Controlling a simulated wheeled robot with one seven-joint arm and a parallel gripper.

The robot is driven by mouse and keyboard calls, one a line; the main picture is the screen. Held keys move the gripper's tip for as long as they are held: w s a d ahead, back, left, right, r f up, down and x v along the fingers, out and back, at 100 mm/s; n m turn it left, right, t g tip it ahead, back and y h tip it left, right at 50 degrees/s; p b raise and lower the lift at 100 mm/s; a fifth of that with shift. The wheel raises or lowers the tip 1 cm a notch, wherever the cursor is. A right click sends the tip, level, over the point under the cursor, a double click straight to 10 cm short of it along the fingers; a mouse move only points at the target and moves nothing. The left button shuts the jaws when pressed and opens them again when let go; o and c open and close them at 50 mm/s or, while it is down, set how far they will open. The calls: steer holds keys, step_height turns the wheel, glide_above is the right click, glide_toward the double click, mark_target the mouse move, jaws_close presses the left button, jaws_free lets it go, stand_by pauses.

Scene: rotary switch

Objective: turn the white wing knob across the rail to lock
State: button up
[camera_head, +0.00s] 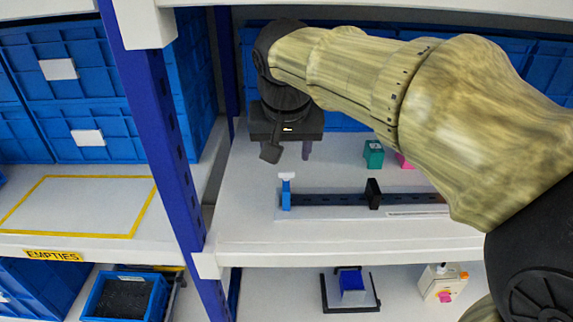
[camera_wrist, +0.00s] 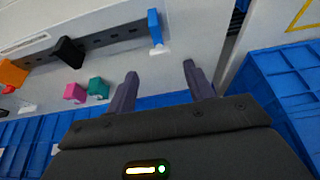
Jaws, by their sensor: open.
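The white wing knob (camera_head: 287,176) shows as a short pale bar at the top of a blue block (camera_head: 286,198). The block sits at the left end of the dark rail (camera_head: 335,199) on the shelf. In the wrist view the knob (camera_wrist: 159,49) is small and pale, at the lower end of the blue block (camera_wrist: 154,25). Which way its wings lie to the rail is hard to tell. My gripper (camera_head: 292,151) is open and empty, behind the knob and apart from it. In the wrist view the knob lies beyond the gap between my fingertips (camera_wrist: 160,70).
A black block (camera_head: 373,193) sits farther right on the rail. A teal block (camera_head: 374,154) and a pink block (camera_head: 404,160) stand behind it. An orange block (camera_wrist: 12,72) shows in the wrist view. A blue shelf post (camera_head: 160,125) stands left; blue bins line the back.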

mark_target(286, 172)
steer(key=b+x, duration=0.1)
steer(key=x, duration=0.6)
steer(key=shift+s, duration=0.1)
steer(key=shift+a+r, duration=0.1)
steer(key=shift+c, duration=0.8)
steer(key=c, duration=0.8)
